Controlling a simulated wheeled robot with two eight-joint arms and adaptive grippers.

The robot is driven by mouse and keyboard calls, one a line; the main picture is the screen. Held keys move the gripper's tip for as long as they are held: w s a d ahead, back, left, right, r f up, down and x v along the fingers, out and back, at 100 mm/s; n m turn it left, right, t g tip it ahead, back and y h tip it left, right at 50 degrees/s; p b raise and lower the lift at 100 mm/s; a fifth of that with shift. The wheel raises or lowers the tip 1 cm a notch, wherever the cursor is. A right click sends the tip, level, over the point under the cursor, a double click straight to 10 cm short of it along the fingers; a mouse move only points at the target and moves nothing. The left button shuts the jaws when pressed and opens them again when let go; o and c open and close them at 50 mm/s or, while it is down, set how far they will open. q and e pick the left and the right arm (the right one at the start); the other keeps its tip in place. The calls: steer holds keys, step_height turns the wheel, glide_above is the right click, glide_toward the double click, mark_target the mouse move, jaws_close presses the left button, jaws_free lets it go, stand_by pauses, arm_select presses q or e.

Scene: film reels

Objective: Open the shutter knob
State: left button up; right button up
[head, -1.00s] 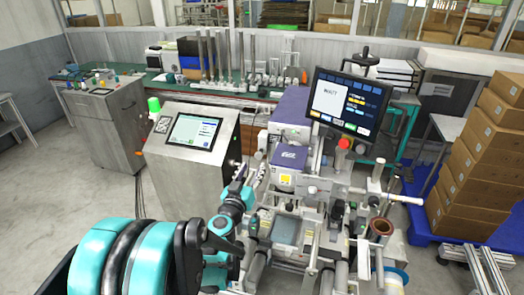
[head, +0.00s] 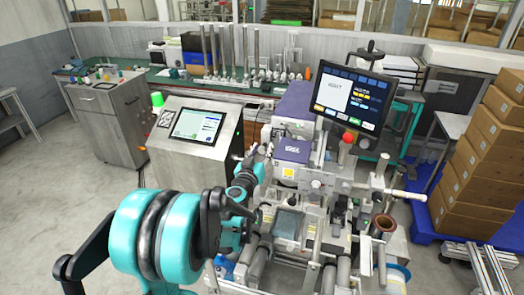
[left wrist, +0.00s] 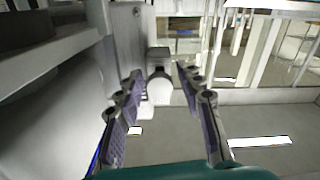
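My left gripper (head: 258,156) is beside the left side of the grey and purple film machine (head: 293,149), between it and the steel console. In the left wrist view the two fingers of this gripper (left wrist: 162,104) are apart, with nothing held. A white rounded piece with a dark grey cap (left wrist: 160,88) shows between and beyond the fingertips, apart from them. I cannot tell whether it is the shutter knob. A small round knob (head: 316,184) is on the machine's front. My right gripper is not in view.
The steel console with a screen (head: 195,126) stands left of the machine. A monitor (head: 352,99) rises above the machine. Stacked cartons (head: 480,165) stand at the right. In the left wrist view a large pale surface (left wrist: 50,105) is close on the left. Open floor lies at left.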

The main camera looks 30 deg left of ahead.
mark_target(265, 137)
arm_select(q)
jaws_close()
steer(key=shift+r+p, duration=1.1)
steer(key=shift+r, duration=0.6)
steer(key=shift+f, duration=0.15)
steer(key=shift+o, duration=2.1)
jaws_free()
steer(key=shift+s, duration=0.15)
steer(key=v, duration=1.2)
steer(key=shift+f, duration=0.15)
